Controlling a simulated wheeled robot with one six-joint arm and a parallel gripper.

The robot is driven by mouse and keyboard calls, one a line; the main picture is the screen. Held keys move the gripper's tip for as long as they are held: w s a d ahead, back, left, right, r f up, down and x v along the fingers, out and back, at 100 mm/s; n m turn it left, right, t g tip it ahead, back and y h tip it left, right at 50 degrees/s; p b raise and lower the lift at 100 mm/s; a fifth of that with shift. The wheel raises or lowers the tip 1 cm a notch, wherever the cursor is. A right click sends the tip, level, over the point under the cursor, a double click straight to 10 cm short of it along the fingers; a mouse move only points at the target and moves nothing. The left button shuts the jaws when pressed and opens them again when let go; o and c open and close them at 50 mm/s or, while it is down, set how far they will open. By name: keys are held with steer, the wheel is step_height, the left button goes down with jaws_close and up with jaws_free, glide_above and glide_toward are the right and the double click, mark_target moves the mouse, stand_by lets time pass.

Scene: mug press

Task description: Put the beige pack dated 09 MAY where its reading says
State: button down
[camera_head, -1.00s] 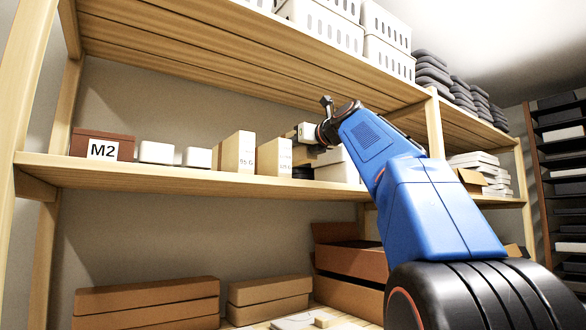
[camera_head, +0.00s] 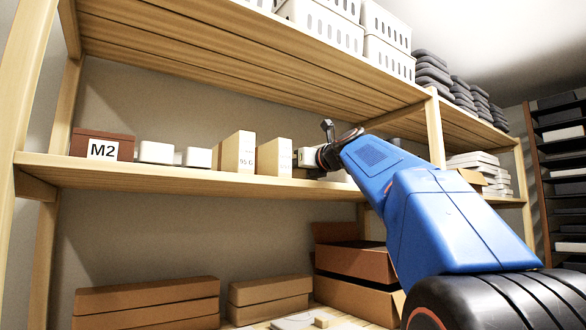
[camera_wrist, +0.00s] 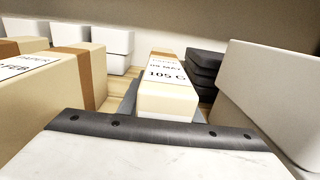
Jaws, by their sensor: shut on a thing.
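The beige pack (camera_wrist: 168,85) with a brown band and a label reading 09 MAY and 105 G is in the middle of the wrist view. My gripper (camera_wrist: 163,104) is shut on it; a grey finger shows along its left side. In the head view my gripper (camera_head: 316,157) is low over the middle shelf, right of two standing beige packs. The held pack is mostly hidden there. I cannot tell whether it touches the shelf. A red-brown box marked M2 (camera_head: 102,145) stands at the shelf's left end.
A beige pack with a FEB label (camera_wrist: 45,85) stands close on the left. A large white box (camera_wrist: 270,100) is close on the right, and dark stacked items (camera_wrist: 205,70) lie behind. White boxes (camera_head: 156,152) stand beside M2. The upper shelf (camera_head: 250,55) hangs above.

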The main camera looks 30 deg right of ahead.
steer(key=c, duration=1.3)
jaws_free()
steer(key=shift+s, duration=0.25)
steer(key=s, duration=1.1)
steer(key=shift+s+d, duration=0.2)
steer(key=shift+s, duration=0.05)
